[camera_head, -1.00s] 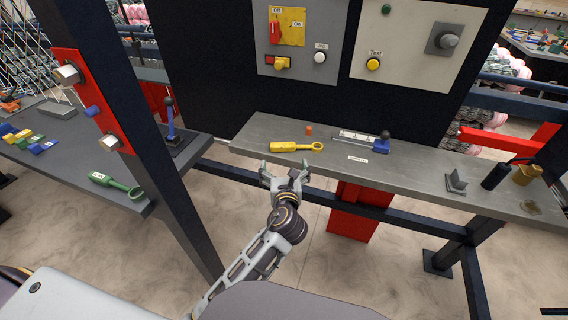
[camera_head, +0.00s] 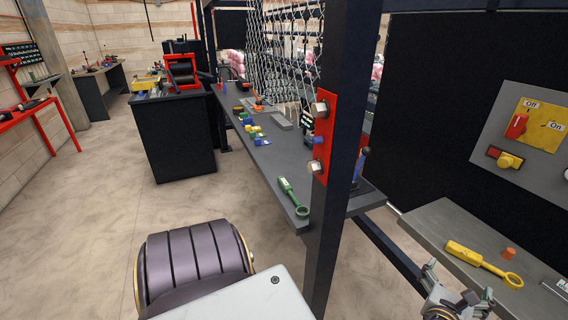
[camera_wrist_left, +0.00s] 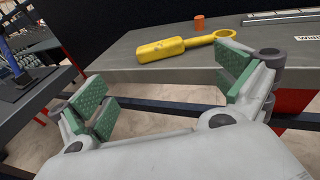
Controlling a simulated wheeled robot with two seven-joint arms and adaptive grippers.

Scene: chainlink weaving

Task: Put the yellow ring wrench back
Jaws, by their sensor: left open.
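The yellow ring wrench (camera_head: 466,252) lies flat on the grey shelf (camera_head: 428,216) below the switch panel, at the right of the head view. Its ring end points right. It also shows in the left wrist view (camera_wrist_left: 165,49), lying beyond the fingertips. My left gripper (camera_head: 460,283) is at the front edge of the shelf, open and empty, apart from the wrench. Its green-padded fingers are spread in the left wrist view (camera_wrist_left: 165,88). My right gripper does not show.
A small orange cylinder (camera_head: 509,253) stands close behind the wrench. A green ring wrench (camera_head: 293,197) lies near the end of another bench, with several coloured pieces farther back. A dark post (camera_head: 343,130) with a red bracket stands between bench and shelf.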

